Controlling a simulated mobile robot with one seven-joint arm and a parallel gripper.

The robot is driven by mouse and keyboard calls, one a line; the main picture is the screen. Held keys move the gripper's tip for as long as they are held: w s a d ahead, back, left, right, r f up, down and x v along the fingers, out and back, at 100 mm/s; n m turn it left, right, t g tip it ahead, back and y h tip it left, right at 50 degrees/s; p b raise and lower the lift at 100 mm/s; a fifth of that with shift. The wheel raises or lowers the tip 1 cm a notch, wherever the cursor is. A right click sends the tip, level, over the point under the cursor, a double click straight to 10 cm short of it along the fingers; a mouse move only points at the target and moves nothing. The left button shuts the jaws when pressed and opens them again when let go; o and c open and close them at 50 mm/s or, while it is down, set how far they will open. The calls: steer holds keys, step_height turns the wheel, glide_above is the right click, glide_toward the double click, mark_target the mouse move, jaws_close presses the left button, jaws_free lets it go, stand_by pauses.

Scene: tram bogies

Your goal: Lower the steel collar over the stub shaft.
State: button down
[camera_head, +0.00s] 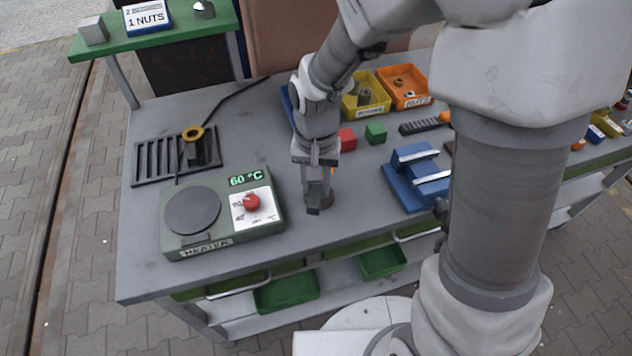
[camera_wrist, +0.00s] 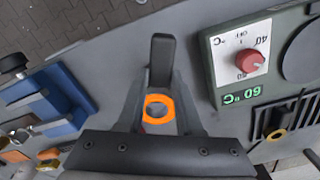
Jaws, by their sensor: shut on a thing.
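My gripper (camera_head: 317,190) points down over the bench, right of the heater. In the wrist view the gripper (camera_wrist: 158,112) is shut on an orange ring with a grey centre, which I take for the collar (camera_wrist: 153,101). Only an orange sliver of the collar (camera_head: 332,172) shows at the fingers' right side in the head view. A dark brownish round piece, possibly the stub shaft (camera_head: 327,201), stands right at the fingertips and is mostly hidden by them. I cannot tell whether the collar is above it or around it.
The heater (camera_head: 222,214) reads 60 °C, left of my gripper. A black grate (camera_head: 150,157) holds a dark fixture with a yellow ring. A blue fixture (camera_head: 408,190) stands to the right. Red (camera_head: 347,139) and green (camera_head: 376,132) blocks and parts bins (camera_head: 403,103) lie behind.

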mark_target(316, 187)
steer(key=shift+f+b, duration=2.8)
steer(key=shift+f, duration=0.55)
steer(key=c, duration=0.5)
jaws_free()
step_height(316, 187, up, 18)
steer(key=p, duration=0.2)
steer(key=shift+f, duration=0.25)
steer(key=s+d+r+n+t, duration=0.1)
steer(key=s+d+r+t, duration=0.1)
steer(key=s+d, duration=0.3)
steer(key=s+d+r+t, duration=0.3)
steer(key=s+d+r, duration=0.1)
steer(key=s+d, duration=0.2)
steer(key=shift+s+d+n+t, duration=0.15)
steer(key=shift+d+n+t, duration=0.2)
steer(key=shift+d, duration=0.55)
